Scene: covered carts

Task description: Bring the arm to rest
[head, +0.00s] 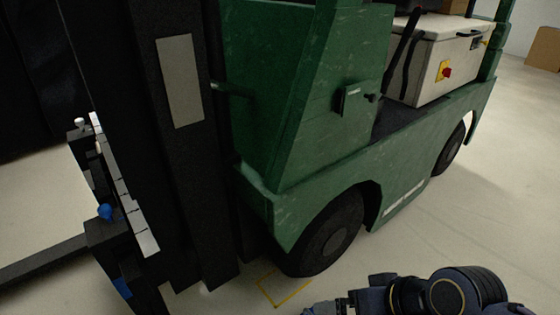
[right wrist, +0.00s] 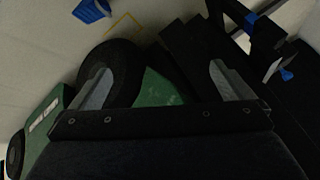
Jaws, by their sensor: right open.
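My right arm (head: 430,292) shows at the bottom right of the head view, low beside the green vehicle; its gripper is not clear there. In the right wrist view my right gripper (right wrist: 160,76) is open, its two pale fingers spread apart. Nothing is seen between the fingers except the vehicle in the background. My left gripper is not in view.
A green forklift-like vehicle (head: 290,110) with a black mast (head: 205,200) and dark wheels (head: 325,235) fills the head view. A fork (head: 45,258) extends left. A white box (head: 440,60) sits on the vehicle.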

